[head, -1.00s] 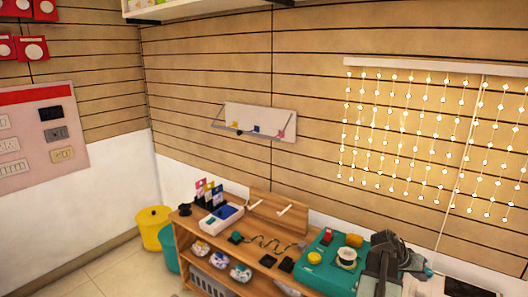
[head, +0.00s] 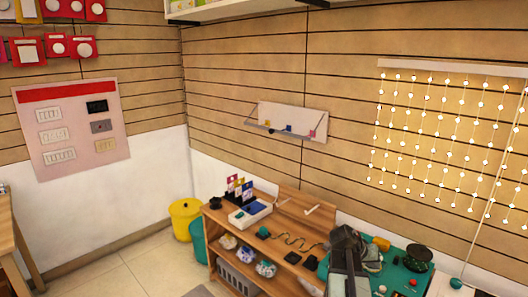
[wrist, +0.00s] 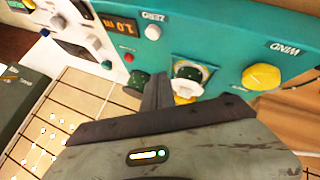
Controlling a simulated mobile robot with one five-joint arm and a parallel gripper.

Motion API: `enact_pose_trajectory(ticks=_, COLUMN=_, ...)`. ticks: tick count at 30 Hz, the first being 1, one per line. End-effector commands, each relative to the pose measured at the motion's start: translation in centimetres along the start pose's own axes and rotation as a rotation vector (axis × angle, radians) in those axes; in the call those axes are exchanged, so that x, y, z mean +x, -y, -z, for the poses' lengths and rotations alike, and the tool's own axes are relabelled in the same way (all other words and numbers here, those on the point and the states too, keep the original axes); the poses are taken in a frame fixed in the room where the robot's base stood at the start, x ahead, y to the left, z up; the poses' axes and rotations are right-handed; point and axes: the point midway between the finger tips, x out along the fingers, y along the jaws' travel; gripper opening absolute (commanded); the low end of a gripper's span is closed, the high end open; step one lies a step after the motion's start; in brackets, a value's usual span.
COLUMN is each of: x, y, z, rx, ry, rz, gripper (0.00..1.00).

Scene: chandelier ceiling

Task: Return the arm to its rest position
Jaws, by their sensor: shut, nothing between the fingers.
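My arm (head: 346,262) shows in the head view at the lower right, raised in front of the workbench and partly covering a teal device. My gripper (wrist: 157,92) shows in the wrist view with its dark fingers together and nothing between them. Its tips stand in front of a teal panel (wrist: 225,62) with a yellow knob (wrist: 261,76), a white knob and a small lit display. I cannot tell the gap between the tips and the panel.
The wooden workbench (head: 290,222) runs along the slatted wall, with a white box (head: 250,213) and cables on it. A yellow bin (head: 186,219) stands at its left end. A wooden table edge (head: 8,235) is at far left. The tiled floor (head: 140,270) between is mostly clear.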

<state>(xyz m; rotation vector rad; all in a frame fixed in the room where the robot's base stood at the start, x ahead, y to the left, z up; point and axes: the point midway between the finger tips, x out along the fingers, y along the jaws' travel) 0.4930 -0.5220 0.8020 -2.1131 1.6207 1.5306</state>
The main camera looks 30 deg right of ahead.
Motion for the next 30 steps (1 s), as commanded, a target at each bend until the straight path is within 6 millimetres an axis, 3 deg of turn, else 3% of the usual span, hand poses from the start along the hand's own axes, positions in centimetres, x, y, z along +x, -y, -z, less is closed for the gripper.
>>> enact_pose_trajectory(ticks=1, x=-2.3, y=3.9, z=-0.2, rx=-0.040, ry=-0.017, rz=0.045, gripper=0.00)
enact_pose_trajectory(ticks=3, x=-5.5, y=9.1, z=-1.1, rx=-0.097, ry=-0.029, rz=0.114, gripper=0.00)
enact_pose_trajectory(ticks=5, x=-8.4, y=13.4, z=-2.4, rx=-0.151, ry=-0.032, rz=0.174, gripper=0.00)
enact_pose_trajectory(ticks=9, x=-15.5, y=22.3, z=-7.1, rx=-0.292, ry=-0.018, rz=0.316, gripper=0.00)
enact_pose_trajectory(ticks=12, x=-20.1, y=27.0, z=-11.3, rx=-0.397, ry=0.008, rz=0.408, gripper=0.00)
enact_pose_trajectory(ticks=15, x=-23.9, y=30.2, z=-15.4, rx=-0.493, ry=0.043, rz=0.487, gripper=0.00)
enact_pose_trajectory(ticks=21, x=-29.7, y=33.2, z=-23.4, rx=-0.677, ry=0.148, rz=0.629, gripper=0.00)
enact_pose_trajectory(ticks=25, x=-32.0, y=32.2, z=-28.5, rx=-0.847, ry=0.299, rz=0.748, gripper=0.00)
enact_pose_trajectory(ticks=30, x=-36.3, y=29.5, z=-25.1, rx=-0.848, ry=0.285, rz=0.739, gripper=0.00)
